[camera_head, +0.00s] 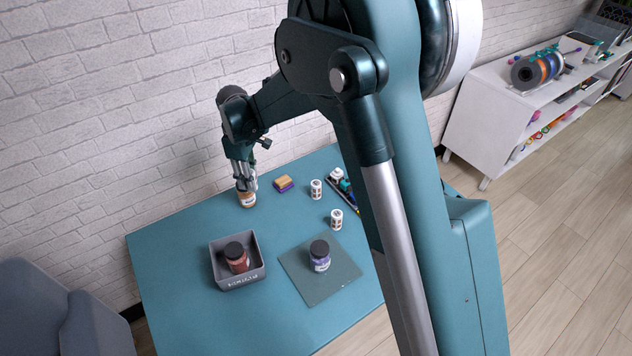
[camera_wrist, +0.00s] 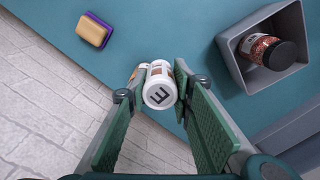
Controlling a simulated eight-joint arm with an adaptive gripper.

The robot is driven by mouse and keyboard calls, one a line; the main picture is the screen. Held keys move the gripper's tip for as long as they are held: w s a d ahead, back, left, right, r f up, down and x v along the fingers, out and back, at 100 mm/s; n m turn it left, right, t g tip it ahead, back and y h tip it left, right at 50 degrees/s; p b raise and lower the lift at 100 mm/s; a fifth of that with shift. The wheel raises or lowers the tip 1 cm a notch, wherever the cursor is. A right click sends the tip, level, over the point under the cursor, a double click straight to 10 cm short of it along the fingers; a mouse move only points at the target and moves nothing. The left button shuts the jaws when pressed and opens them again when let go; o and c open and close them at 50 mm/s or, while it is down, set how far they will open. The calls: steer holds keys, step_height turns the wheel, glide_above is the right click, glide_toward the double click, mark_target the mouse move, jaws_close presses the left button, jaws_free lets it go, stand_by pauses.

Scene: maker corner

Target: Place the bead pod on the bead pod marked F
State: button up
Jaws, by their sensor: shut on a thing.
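My gripper (camera_head: 246,184) is low over the back left of the blue table, by the wall. In the wrist view my gripper (camera_wrist: 152,92) is shut on a white bead pod (camera_wrist: 159,92), whose end facing the camera bears a dark letter that looks like an E. An orange-and-white pod (camera_wrist: 138,72) shows partly behind it, and in the head view this pod (camera_head: 247,199) is just under the fingers. I cannot tell whether the two pods touch. Two more white pods with reddish labels, one farther back (camera_head: 316,189) and one nearer (camera_head: 336,219), stand to the right.
A grey bin (camera_head: 242,280) holds a dark-lidded jar of reddish-brown beads (camera_head: 238,261). A dark-lidded purple jar (camera_head: 320,260) stands on a grey-green mat (camera_head: 341,276). A yellow-and-purple sponge (camera_head: 284,184) lies right of my gripper. A tray of small items (camera_head: 344,187) is farther right.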

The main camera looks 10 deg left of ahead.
step_height(320, 180, up, 4)
steer(key=p, duration=0.3)
glide_above(315, 183)
steer(key=shift+w+d+f+n, duration=0.1)
steer(key=shift+n, duration=0.2)
steer(key=shift+f+b, duration=0.3)
steer(key=shift+f, duration=2.85)
steer(key=shift+f, duration=1.85)
steer(key=shift+f, duration=0.15)
steer(key=o, duration=0.5)
steer(key=shift+b, duration=0.3)
steer(key=shift+c, duration=0.2)
steer(key=o, duration=0.4)
